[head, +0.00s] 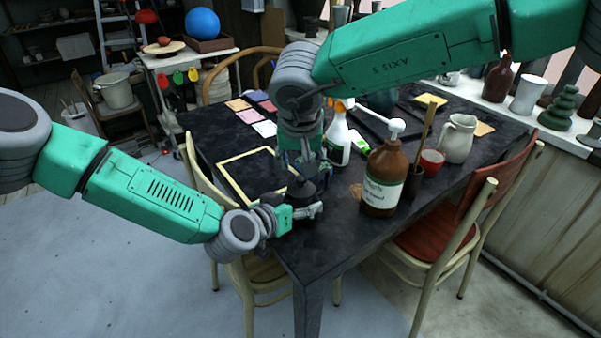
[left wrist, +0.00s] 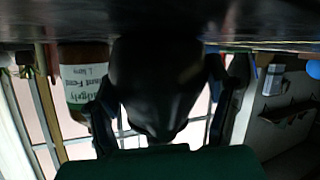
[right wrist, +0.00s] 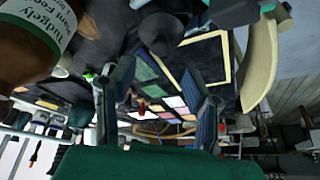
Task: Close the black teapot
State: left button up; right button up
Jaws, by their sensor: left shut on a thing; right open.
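The black teapot (head: 299,190) is near the front left edge of the dark table. My left gripper (head: 303,211) is shut on it from the front. In the left wrist view the teapot (left wrist: 155,85) is a large dark shape between the two fingers. My right gripper (head: 307,160) points down just above and behind the teapot. Its fingers (right wrist: 153,82) are spread, with nothing between them. A dark rounded form (right wrist: 162,30) shows beyond them in the right wrist view; I cannot tell whether it is teapot or lid. No separate lid is clear in the head view.
A brown pump bottle (head: 382,180) stands right of the teapot, near both grippers. A white spray bottle (head: 337,138), a red cup (head: 431,162) and a cream pitcher (head: 458,138) stand behind. A pale-edged frame (head: 245,175) lies left of the teapot. Chairs flank the table.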

pick_arm(q)
jog(key=shift+f, duration=0.15)
pick_arm(e)
jog(key=v, duration=0.5)
pick_arm(q)
jog(key=o, duration=1.8)
jog(key=shift+c, duration=0.2)
pick_arm(e)
jog(key=shift+f, duration=0.1)
pick_arm(q)
jog(key=v, duration=1.2)
jog(key=shift+a+f, duration=0.1)
